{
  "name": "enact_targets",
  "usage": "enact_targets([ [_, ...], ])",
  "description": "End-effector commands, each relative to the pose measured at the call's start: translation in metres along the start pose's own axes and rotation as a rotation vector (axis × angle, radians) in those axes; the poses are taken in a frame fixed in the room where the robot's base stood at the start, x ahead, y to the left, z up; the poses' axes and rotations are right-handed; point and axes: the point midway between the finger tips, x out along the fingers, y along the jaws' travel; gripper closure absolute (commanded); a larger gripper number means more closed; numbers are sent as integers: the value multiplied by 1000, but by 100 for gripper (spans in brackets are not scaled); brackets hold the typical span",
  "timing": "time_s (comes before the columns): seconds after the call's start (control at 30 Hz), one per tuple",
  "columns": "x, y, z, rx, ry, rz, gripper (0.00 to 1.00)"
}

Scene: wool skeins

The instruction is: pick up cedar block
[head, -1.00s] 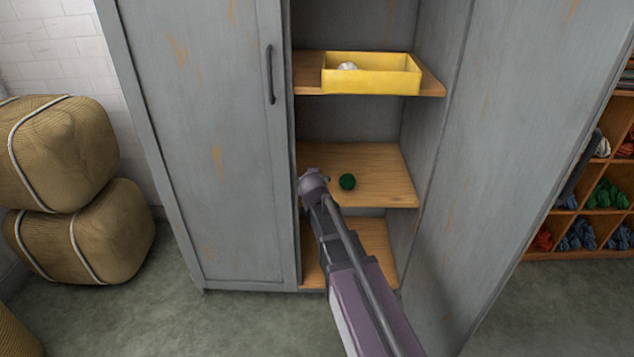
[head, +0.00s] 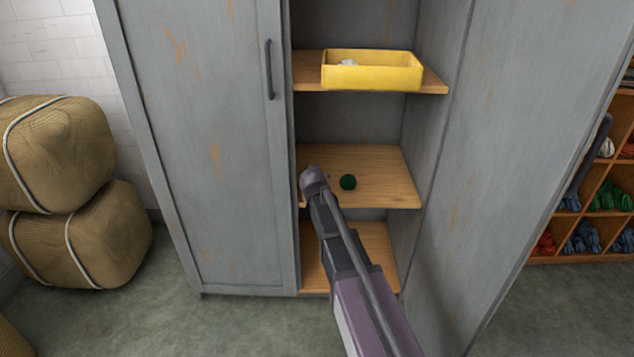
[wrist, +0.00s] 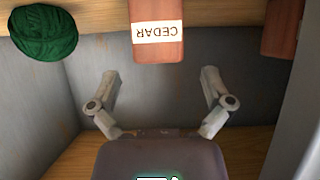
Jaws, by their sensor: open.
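The cedar block (wrist: 157,52) is reddish brown with a white label reading CEDAR, upside down in the wrist view. It lies on a wooden shelf at the top centre of that view. My gripper (wrist: 158,76) is open and empty, its two fingers spread to either side below the block's near end in the picture. They do not appear to touch it. In the head view my arm's end stands at the left of the middle shelf (head: 385,190), and the block does not show there, likely hidden behind the arm.
A green wool ball (wrist: 43,32) lies beside the block; it also shows in the head view (head: 347,182). A second reddish-brown piece (wrist: 282,28) is near the cabinet wall. A yellow tray (head: 372,76) holding something white sits on the upper shelf. The cabinet's left door (head: 205,150) stands close by.

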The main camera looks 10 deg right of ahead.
Motion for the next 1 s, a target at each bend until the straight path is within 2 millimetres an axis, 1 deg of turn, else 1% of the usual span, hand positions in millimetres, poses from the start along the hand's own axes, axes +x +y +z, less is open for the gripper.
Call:
enact_targets([
  [0.17, 12, 0, 1, 0, 0, 0, 0],
  [0.4, 41, 1, 0, 1, 0, 0, 0],
  [0.5, 49, 1, 0, 1, 0, 0, 0],
  [0.63, 52, 1, 0, 0, 0, 0, 0],
  [1.0, 52, 2, -1, 0, 0, 0, 0],
])
